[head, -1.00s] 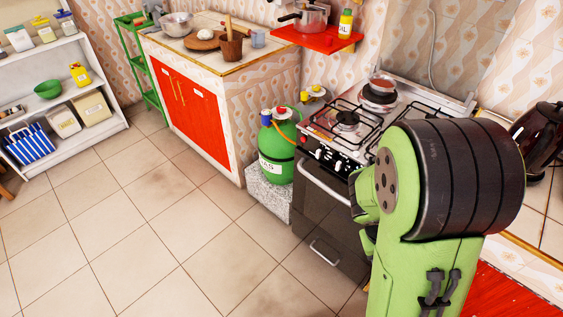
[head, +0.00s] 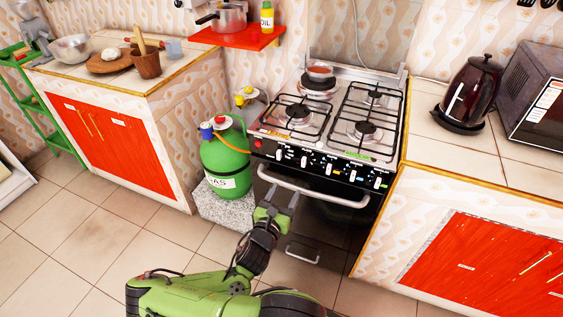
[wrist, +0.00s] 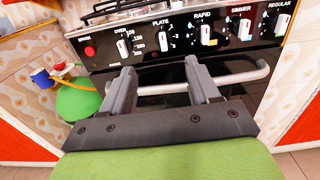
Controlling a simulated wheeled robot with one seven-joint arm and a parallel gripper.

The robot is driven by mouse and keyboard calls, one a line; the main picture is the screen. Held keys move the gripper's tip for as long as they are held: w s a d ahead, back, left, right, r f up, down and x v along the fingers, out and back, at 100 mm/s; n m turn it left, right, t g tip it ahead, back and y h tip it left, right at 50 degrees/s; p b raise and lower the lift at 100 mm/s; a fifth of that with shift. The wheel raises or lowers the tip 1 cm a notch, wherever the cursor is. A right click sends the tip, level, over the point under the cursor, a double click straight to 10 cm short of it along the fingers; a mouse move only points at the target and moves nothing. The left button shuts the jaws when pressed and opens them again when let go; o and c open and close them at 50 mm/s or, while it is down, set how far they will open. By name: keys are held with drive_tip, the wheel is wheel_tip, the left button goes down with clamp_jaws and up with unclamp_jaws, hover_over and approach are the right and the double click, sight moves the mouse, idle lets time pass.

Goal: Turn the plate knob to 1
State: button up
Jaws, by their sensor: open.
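The plate knob (wrist: 162,43) is a white knob on the black stove panel, under the label "PLATE", second from the left in the row. It also shows in the head view (head: 304,161). It stands roughly upright; its exact setting is too small to read. My gripper (wrist: 160,68) is open and empty, its two fingers pointing at the panel. In the wrist view the plate knob appears just above the gap between the fingertips. In the head view my gripper (head: 282,193) is in front of the oven door, below the knobs, apart from them.
The oven handle (wrist: 235,80) runs across behind my fingers. The oven knob (wrist: 123,47) and rapid knob (wrist: 205,35) flank the plate knob. A red spark button (wrist: 89,51) is at the left. A green gas bottle (head: 225,160) stands left of the stove.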

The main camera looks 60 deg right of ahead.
sight(303, 160)
drive_tip(key=d, duration=0.5)
drive_tip(key=w+d+b, duration=0.1)
drive_tip(key=d, duration=0.4)
drive_tip(key=w+d, duration=0.1)
drive_tip(key=d, duration=0.3)
drive_tip(key=shift+d+b, duration=0.4)
drive_tip(key=c, duration=1)
